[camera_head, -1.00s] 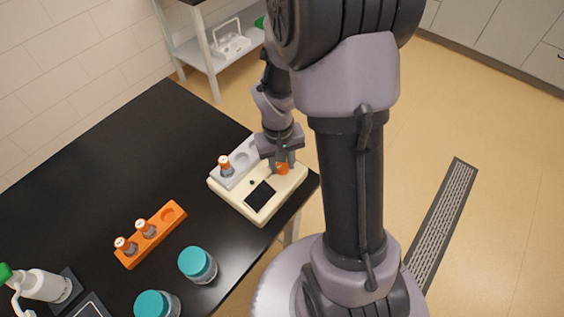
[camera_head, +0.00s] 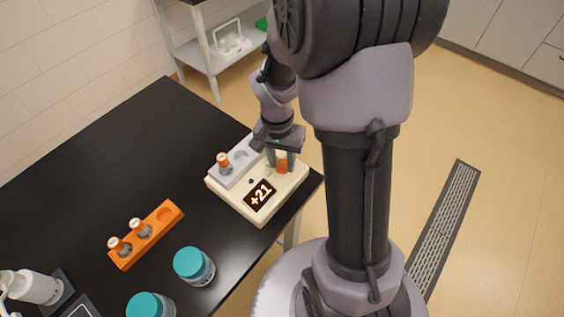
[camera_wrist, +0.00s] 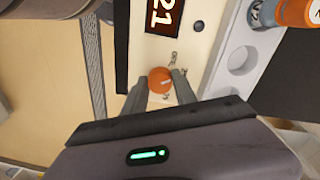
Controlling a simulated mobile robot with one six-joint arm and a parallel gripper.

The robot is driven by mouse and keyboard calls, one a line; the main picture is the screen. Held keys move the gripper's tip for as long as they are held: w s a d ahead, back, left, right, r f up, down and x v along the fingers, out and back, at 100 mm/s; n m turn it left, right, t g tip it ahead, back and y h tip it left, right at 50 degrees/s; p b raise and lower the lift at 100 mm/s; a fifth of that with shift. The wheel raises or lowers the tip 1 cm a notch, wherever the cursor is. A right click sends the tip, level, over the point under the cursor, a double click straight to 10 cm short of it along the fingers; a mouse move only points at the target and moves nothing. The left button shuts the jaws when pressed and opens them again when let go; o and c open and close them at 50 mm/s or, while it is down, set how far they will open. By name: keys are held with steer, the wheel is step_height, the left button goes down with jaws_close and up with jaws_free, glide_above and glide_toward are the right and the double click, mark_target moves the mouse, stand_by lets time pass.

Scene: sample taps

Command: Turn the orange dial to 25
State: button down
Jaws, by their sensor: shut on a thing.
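The orange dial (camera_wrist: 160,79) sits on the cream device (camera_head: 233,203) at the table's near right corner. My gripper (camera_wrist: 159,84) is shut on the dial, one finger on each side of it. In the head view my gripper (camera_head: 280,165) comes down over the device and partly hides the dial (camera_head: 283,166). The device's dark display (camera_head: 260,195) is lit and reads +21. It also shows in part in the wrist view (camera_wrist: 164,14), where "21" can be read.
A grey rack (camera_head: 238,158) with an orange-capped vial (camera_head: 223,162) adjoins the device. An orange rack (camera_head: 168,222) holds two vials. Teal-lidded jars (camera_head: 194,265) stand in front. The table's back left is clear. A small button (camera_wrist: 198,26) sits near the display.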

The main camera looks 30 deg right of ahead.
mark_target(278, 163)
steer(key=shift+m, duration=0.8)
steer(key=shift+b, duration=0.3)
steer(key=c, duration=1)
jaws_free()
step_height(278, 163, up, 17)
steer(key=p, duration=0.7)
steer(key=shift+w+a+r, duration=0.2)
steer(key=shift+w+a, duration=0.05)
steer(key=shift+w, duration=0.2)
